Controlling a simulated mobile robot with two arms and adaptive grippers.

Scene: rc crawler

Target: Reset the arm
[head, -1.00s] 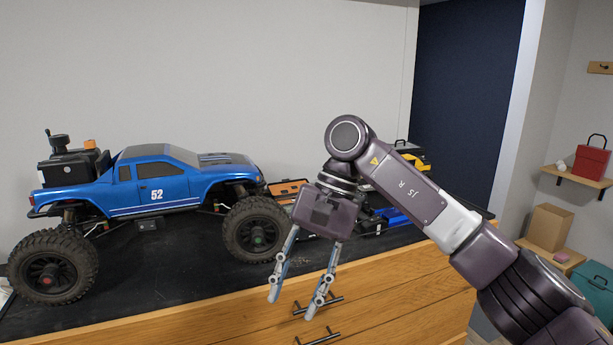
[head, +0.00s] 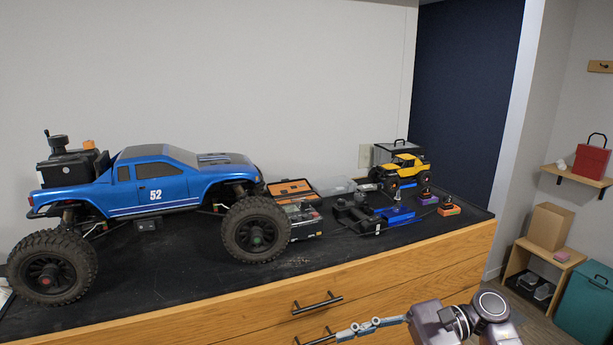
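My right gripper (head: 372,326) is low in the head view, in front of the wooden drawers and below the bench top. Its fingers point left and are seen edge-on, so I cannot tell how far apart they are. I see nothing held in it. The rest of my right arm runs out of the bottom edge of the picture. My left gripper is not in view.
A large blue RC truck (head: 158,186) stands on the black bench top (head: 190,270). A small yellow crawler (head: 404,170), an open orange-lined case (head: 290,188) and a blue-and-black chassis part (head: 365,214) stand farther right. Drawer handles (head: 317,303) stick out below.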

